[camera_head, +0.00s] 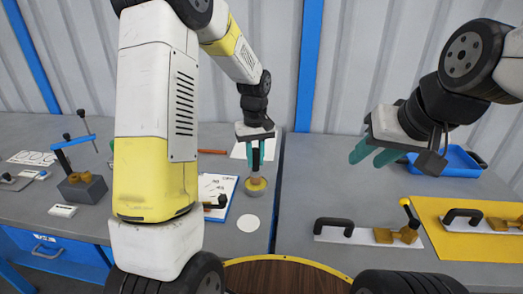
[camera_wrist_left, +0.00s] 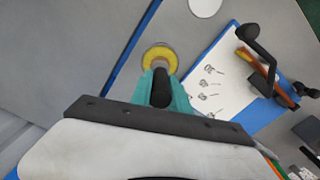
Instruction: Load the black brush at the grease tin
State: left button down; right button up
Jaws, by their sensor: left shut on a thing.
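My left gripper (camera_head: 255,158) points down above the grease tin (camera_head: 256,188), a small round tin with a yellow top. Its teal fingers are shut on the black brush (camera_wrist_left: 161,88), whose dark handle shows between them in the left wrist view. The brush's lower end reaches down to the tin; whether it touches the grease is hidden. The tin's yellow ring (camera_wrist_left: 158,51) shows just beyond the fingertips in the left wrist view. My right gripper (camera_head: 374,154) hangs over the right bench with its teal fingers apart and nothing between them.
A white disc (camera_head: 248,223) lies in front of the tin. A blue-edged clipboard (camera_head: 216,188) with a black-handled tool is to its left. Black-handled plates (camera_head: 345,236) and a yellow mat (camera_head: 447,249) lie on the right bench, with a blue tray (camera_head: 460,163) behind.

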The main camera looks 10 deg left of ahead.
aim_at(255, 149)
pick_arm(q)
jog(key=shift+f, duration=0.55)
dwell(1.3)
jog(key=shift+r, duration=3.55)
